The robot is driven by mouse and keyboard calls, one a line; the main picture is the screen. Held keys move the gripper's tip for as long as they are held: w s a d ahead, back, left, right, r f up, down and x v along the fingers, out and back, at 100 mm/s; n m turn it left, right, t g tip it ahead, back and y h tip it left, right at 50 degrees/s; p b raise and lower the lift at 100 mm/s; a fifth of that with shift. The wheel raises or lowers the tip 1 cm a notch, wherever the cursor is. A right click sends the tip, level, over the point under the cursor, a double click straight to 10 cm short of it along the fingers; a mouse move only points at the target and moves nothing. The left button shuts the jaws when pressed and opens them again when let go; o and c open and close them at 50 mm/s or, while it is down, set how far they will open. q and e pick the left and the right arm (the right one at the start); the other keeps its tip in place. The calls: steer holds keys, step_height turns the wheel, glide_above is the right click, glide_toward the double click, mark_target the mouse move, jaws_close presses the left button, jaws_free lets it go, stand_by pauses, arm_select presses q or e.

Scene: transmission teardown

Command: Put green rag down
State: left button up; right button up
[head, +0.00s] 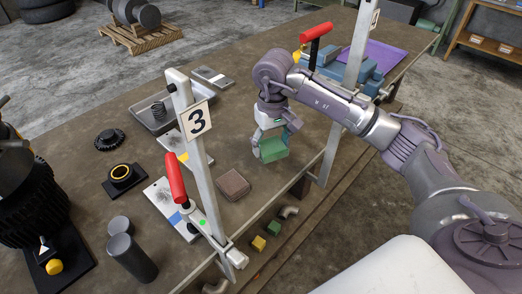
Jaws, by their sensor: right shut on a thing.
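The green rag (273,149) is a small folded block in the middle of the head view. My right gripper (270,135) comes in from the right and points down. It is shut on the rag's upper part, and its fingers hide some of that side. The rag is at the table (262,208) top, right of the post with the number 3 sign. I cannot tell whether its underside touches the table. My left gripper is not in view.
A brown block (233,184) lies just left of the rag. The number 3 post (196,140) with a red-handled clamp (176,178) stands further left. Another post (350,90) rises behind my right arm. A purple mat (378,56) lies at the back. Bare tabletop surrounds the rag.

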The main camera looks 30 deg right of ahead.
mark_target(261, 164)
steer(key=shift+w+a+f+p, duration=0.2)
steer(key=shift+w+a+f, duration=0.25)
steer(key=shift+w, duration=0.15)
steer(key=shift+w+a+f+p, duration=0.15)
steer(key=shift+w+a+f, duration=0.2)
steer(key=shift+w+f, duration=0.15)
step_height(261, 164, down, 3)
steer(key=shift+f+p, duration=0.1)
steer(key=shift+p, duration=0.7)
steer(key=shift+f, duration=0.35)
steer(key=shift+f, duration=0.1)
steer(key=o, duration=0.6)
steer(key=shift+f, duration=0.1)
steer(key=shift+c, duration=0.2)
steer(key=o, duration=0.4)
steer(key=shift+o, duration=0.2)
